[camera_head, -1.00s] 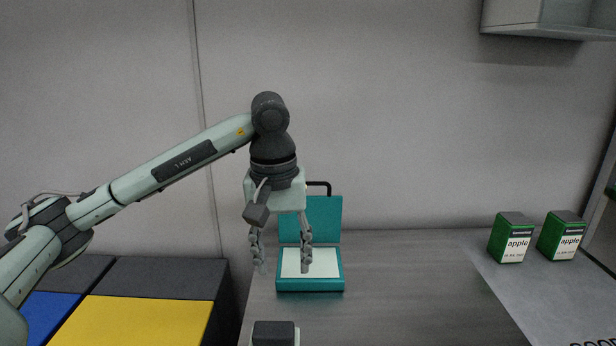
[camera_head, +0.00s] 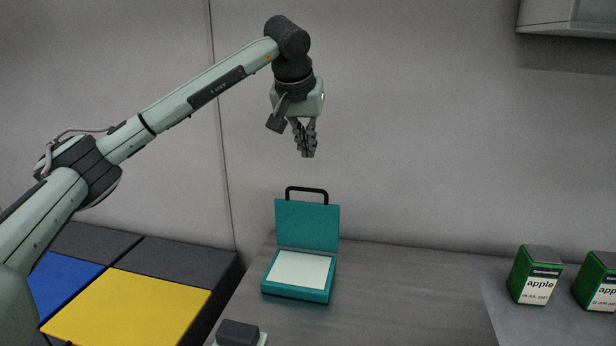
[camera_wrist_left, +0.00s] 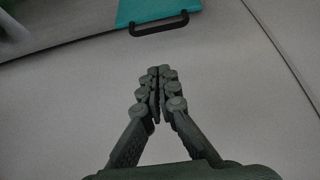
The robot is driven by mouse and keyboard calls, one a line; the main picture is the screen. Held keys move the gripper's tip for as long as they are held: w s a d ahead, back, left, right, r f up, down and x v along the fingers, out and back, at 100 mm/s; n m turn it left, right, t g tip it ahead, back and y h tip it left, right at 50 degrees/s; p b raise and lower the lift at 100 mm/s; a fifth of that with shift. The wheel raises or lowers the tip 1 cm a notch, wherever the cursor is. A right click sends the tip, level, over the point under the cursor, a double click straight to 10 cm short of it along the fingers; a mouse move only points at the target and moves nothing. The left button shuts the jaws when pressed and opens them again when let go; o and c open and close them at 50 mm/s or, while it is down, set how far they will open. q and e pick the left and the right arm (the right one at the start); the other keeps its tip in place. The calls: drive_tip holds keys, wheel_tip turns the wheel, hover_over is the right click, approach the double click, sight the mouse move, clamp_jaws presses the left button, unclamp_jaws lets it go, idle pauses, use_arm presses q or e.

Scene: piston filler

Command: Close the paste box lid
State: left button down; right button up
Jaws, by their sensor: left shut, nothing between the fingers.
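The teal paste box (camera_head: 297,293) stands on the grey worktop with a pale surface inside it. Its teal lid (camera_head: 308,226) is up, near vertical at the back, with a black handle (camera_head: 306,190) on its top edge. My left gripper (camera_head: 307,154) is shut and empty, pointing down in the air above the lid, clear of it. In the left wrist view the shut fingertips (camera_wrist_left: 158,72) show against the pale wall, with the lid's handle (camera_wrist_left: 158,25) and part of the teal lid (camera_wrist_left: 145,9) beyond them. My right gripper is not in view.
Two green apple boxes (camera_head: 533,277) (camera_head: 597,284) stand at the right of the worktop (camera_head: 420,290). Yellow (camera_head: 125,310) and blue (camera_head: 62,290) bins are at the left. The wall is close behind the box. A shelf (camera_head: 565,18) hangs at upper right.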

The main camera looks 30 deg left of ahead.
use_arm(q)
hover_over(308, 205)
drive_tip(key=f, duration=0.5)
drive_tip(key=w+f, duration=0.1)
drive_tip(key=f, duration=0.2)
drive_tip(key=shift+a+f, duration=0.2)
drive_tip(key=shift+f, duration=0.05)
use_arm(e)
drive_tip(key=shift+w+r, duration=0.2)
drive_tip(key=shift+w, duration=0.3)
use_arm(q)
drive_tip(key=shift+s, duration=0.1)
